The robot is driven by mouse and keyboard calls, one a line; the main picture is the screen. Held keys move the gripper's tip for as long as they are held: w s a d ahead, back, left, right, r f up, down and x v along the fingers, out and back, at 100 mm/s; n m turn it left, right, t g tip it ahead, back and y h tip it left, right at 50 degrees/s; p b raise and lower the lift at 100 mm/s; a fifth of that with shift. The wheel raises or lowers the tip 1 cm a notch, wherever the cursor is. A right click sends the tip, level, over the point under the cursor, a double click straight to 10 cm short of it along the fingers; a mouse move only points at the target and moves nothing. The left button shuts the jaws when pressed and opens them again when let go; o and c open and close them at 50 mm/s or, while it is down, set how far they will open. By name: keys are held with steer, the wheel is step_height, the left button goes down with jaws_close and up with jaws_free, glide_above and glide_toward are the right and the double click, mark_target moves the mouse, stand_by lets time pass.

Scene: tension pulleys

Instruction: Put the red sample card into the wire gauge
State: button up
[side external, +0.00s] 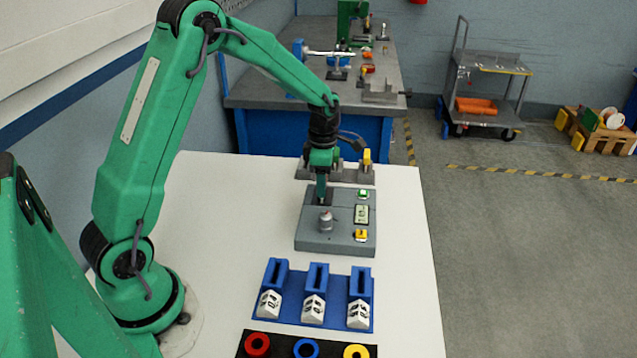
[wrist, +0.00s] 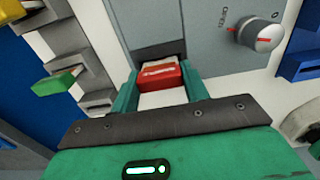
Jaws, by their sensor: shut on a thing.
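The wire gauge (side external: 313,239) is a grey box with a knob, a small display and a dark slot area. Its grey face (wrist: 205,40) shows at the top of the wrist view. My gripper (side external: 321,197) points down at its back left part. In the wrist view my gripper (wrist: 153,92) is shut on the red sample card (wrist: 166,77), a red block with a pale top edge. The card lines up with the dark slot (wrist: 160,49). I cannot tell whether its hidden lower end is inside. The card is hidden in the side view.
A metal holder (side external: 343,173) with a yellow card (side external: 367,156) stands behind the gauge. A green card (wrist: 53,83) shows in the wrist view. In front are a blue three-slot rack (side external: 316,277) and a black strip with coloured rings (side external: 306,347). The table's right side is clear.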

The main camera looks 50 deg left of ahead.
steer(key=shift+f, duration=0.45)
steer(key=o, duration=1.4)
steer(key=shift+r, duration=0.15)
steer(key=shift+r, duration=3.85)
